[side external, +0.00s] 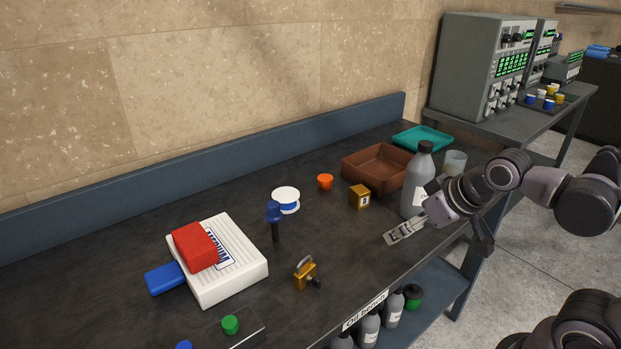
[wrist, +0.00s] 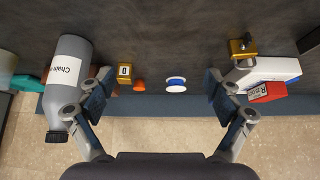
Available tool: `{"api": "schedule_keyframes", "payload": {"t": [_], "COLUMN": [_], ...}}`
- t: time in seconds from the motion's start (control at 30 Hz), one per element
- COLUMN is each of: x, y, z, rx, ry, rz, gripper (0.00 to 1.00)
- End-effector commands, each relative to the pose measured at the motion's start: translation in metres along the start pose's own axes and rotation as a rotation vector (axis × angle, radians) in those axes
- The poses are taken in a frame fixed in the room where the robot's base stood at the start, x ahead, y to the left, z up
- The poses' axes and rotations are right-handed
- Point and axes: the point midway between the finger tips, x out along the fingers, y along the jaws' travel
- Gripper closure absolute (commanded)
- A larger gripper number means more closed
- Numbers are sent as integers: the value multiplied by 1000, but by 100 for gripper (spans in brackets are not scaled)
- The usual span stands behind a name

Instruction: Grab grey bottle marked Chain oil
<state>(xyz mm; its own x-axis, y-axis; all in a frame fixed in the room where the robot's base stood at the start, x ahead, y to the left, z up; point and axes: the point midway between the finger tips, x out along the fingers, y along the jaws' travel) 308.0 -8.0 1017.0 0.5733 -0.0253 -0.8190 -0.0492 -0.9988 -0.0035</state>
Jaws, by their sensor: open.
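The grey Chain oil bottle (side external: 417,172) stands upright near the bench's right end, its lower right side partly hidden by my gripper. In the wrist view the bottle (wrist: 72,82), with a dark cap and a white label reading "Chain", is at the left, outside the left finger. My gripper (side external: 405,231) is low over the bench, in front of the bottle. In the wrist view my gripper (wrist: 157,92) has its fingers wide apart with nothing held between them. I cannot tell whether the left finger touches the bottle.
A brown tray (side external: 371,170), a yellow box (side external: 359,197), an orange cup (side external: 325,182) and a translucent cup (side external: 455,162) are near the bottle. A teal tray (side external: 423,138) lies behind. More grey bottles (side external: 369,329) stand on the shelf below.

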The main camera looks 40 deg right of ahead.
Motion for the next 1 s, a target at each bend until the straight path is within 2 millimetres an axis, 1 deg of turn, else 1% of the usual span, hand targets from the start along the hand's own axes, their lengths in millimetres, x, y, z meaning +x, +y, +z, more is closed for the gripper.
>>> {"api": "schedule_keyframes", "payload": {"t": [0.07, 0.17, 0.3, 0.4, 0.5, 0.67, 1.0], "x": [-3, -7, -13, -15, -17, -14, 24], "y": [15, 43, 86, 112, 130, 143, 158], "z": [-17, -44, -78, -95, -106, -111, -105], "rx": [69, 196, 383, 492, 565, 613, 612], "ry": [-12, -31, -45, -45, -42, -37, -37], "rz": [46, 129, 256, 331, 383, 415, 415], "gripper": [9, 9, 9, 9, 9, 9, 9]}}
